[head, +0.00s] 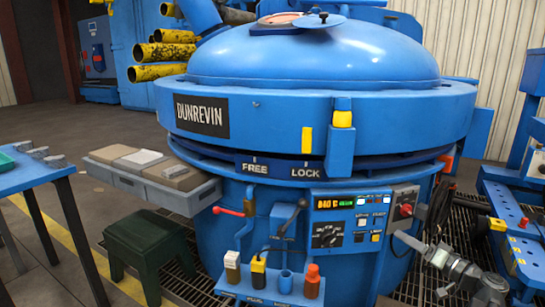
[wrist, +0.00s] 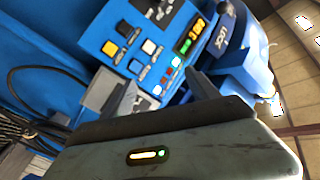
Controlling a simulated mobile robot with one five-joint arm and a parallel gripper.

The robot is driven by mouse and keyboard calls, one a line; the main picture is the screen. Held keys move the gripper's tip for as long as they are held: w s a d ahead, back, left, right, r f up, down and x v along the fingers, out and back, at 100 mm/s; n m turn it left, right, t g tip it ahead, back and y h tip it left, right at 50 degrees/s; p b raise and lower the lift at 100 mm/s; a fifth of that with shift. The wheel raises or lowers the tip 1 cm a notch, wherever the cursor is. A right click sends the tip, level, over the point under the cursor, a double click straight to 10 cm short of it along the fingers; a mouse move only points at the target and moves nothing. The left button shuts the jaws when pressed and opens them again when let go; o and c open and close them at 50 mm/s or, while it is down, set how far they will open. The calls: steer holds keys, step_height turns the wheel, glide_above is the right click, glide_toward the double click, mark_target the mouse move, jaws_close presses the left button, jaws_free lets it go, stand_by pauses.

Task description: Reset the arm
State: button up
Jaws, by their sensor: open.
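My arm shows at the lower right in the head view, in front of the furnace's right side. Its gripper (head: 408,241) points left, towards the control panel (head: 348,222), and looks small there. In the wrist view my gripper (wrist: 163,84) is open, with its two dark fingers apart and nothing seen between them. The control panel, with its lit display and square buttons (wrist: 133,46), lies beyond the fingers, tilted in that view. I cannot tell the exact gap between fingertips and panel.
The blue domed furnace (head: 310,60) fills the middle, with a small shelf of coloured items (head: 270,287) at its front. A green stool (head: 150,240) and a blue table (head: 30,175) stand left. A blue bench (head: 520,240) with a yellow knob stands right, near my arm.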

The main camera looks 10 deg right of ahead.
steer(key=w+a+f+n+g+y+p, duration=0.15)
steer(key=w+a, duration=0.25)
steer(key=a, duration=0.4)
steer(key=w+a+n+g+y, duration=0.2)
steer(key=w+a, duration=0.2)
steer(key=a, duration=0.4)
steer(key=a+f+n+g+p, duration=0.1)
steer(key=a+f+n+g, duration=0.15)
steer(key=a, duration=0.75)
steer(key=a+f+n+g, duration=0.1)
steer(key=a+f+g, duration=0.25)
steer(key=a, duration=0.65)
steer(key=s+a+f+n+g+h+p, duration=0.1)
steer(key=s+a+f+g+h, duration=0.6)
steer(key=a+f, duration=0.35)
steer(key=s+d+f+m+h, duration=0.2)
steer(key=s+d+m+h, duration=0.15)
steer(key=d, duration=0.55)
step_height(320, 180, up, 38)
steer(key=p, duration=3.8)
steer(key=shift+a+r+m+y, duration=0.2)
steer(key=shift+m+y, duration=0.15)
steer(key=shift+y, duration=0.05)
steer(key=shift+f+g, duration=0.1)
steer(key=shift+g, duration=0.15)
